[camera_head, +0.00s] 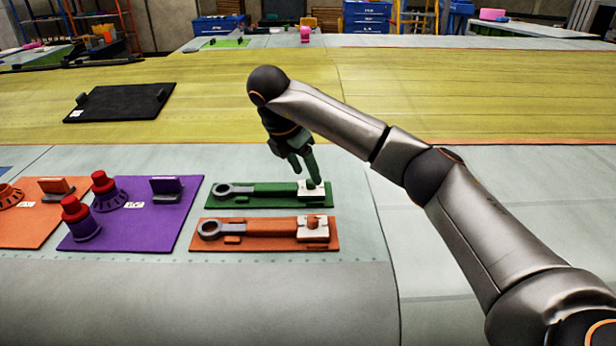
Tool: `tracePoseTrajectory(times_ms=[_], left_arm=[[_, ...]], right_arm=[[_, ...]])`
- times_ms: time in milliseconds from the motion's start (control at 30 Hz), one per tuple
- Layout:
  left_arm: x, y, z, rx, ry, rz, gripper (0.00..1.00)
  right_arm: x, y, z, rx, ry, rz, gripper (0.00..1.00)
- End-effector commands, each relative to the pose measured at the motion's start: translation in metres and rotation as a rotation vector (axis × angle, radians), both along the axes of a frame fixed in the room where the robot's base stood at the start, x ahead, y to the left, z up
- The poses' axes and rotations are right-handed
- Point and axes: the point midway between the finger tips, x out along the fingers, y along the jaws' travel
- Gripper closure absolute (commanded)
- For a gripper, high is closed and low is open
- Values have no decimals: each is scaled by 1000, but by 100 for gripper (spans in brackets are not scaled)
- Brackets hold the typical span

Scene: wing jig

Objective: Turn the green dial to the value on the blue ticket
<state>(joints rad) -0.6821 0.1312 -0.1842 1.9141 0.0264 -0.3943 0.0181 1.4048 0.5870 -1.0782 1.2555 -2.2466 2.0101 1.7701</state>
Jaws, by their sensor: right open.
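A green board (265,203) lies on the pale wing panel in the middle. It carries a grey wrench-like tool with a ring end (224,190) on the left and a white block (311,189) on the right. I cannot make out a green dial for sure. No blue ticket can be told in this view. My right gripper (305,170) is open and points down over the right end of the green board. One finger overlaps the white block in the picture; I cannot tell if it touches. My left gripper is not in view.
An orange board (240,241) with a similar tool lies just in front. A purple board (150,228) with two red-topped knobs and another orange board (38,225) lie left. A black board (119,102) lies farther back. The panel to the right is bare beneath my arm.

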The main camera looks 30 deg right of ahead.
Motion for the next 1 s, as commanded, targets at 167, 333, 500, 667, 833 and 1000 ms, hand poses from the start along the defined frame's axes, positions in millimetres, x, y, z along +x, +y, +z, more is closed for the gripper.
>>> tracePoseTrajectory(times_ms=[167, 333, 500, 667, 833, 1000], left_arm=[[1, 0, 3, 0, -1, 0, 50], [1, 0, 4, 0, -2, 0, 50], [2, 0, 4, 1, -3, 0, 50], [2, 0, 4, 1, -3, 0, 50], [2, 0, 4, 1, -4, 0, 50], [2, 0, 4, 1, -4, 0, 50]], right_arm=[[2, -8, -18, 1, 1, 0, 43], [2, -10, -24, 0, 0, 1, 43], [2, -10, -24, 0, 0, 0, 43], [2, -10, -24, 0, 0, 0, 56], [2, -10, -24, 0, 0, 0, 75], [2, -10, -24, 0, -1, 0, 94]])
